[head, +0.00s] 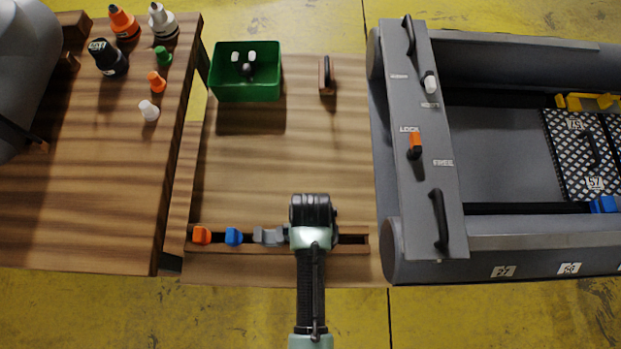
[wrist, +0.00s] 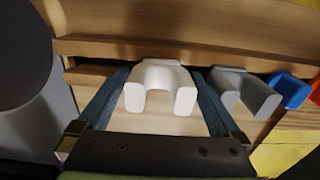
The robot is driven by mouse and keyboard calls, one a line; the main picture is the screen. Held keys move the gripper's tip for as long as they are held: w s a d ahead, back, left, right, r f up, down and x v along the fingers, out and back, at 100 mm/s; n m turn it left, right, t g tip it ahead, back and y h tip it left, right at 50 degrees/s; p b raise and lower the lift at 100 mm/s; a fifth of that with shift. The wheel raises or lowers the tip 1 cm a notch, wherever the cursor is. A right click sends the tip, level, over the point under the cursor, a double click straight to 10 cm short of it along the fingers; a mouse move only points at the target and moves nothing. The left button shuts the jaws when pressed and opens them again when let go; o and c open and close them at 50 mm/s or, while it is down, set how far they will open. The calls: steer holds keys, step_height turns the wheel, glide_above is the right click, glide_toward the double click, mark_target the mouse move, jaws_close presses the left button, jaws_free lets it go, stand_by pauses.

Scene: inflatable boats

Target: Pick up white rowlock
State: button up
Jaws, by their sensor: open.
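The white rowlock (wrist: 160,84) stands in a slotted wooden rack, its two prongs toward the camera in the wrist view. My gripper (wrist: 160,76) is open, with one blue-grey finger on each side of the rowlock. The fingers look level with it, and the left one is very near or touching its side; I cannot tell which. In the head view my gripper (head: 313,212) is over the right part of the rack and hides the white rowlock.
Right beside the right finger stands a grey rowlock (wrist: 243,90), then a blue rowlock (wrist: 289,91) and an orange rowlock (head: 201,235). A green bin (head: 246,91) is at the back. A grey inflatable boat (head: 415,255) lies to the right. The middle of the table is clear.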

step_height(320, 180, down, 5)
steer(key=shift+r+b, duration=0.15)
steer(key=shift+b, duration=0.3)
steer(key=c, duration=1.2)
steer(key=shift+c, duration=0.2)
step_height(320, 180, up, 19)
steer(key=p, duration=0.5)
steer(key=shift+r+p, duration=0.2)
steer(key=shift+p, duration=0.1)
steer(key=shift+f, duration=0.15)
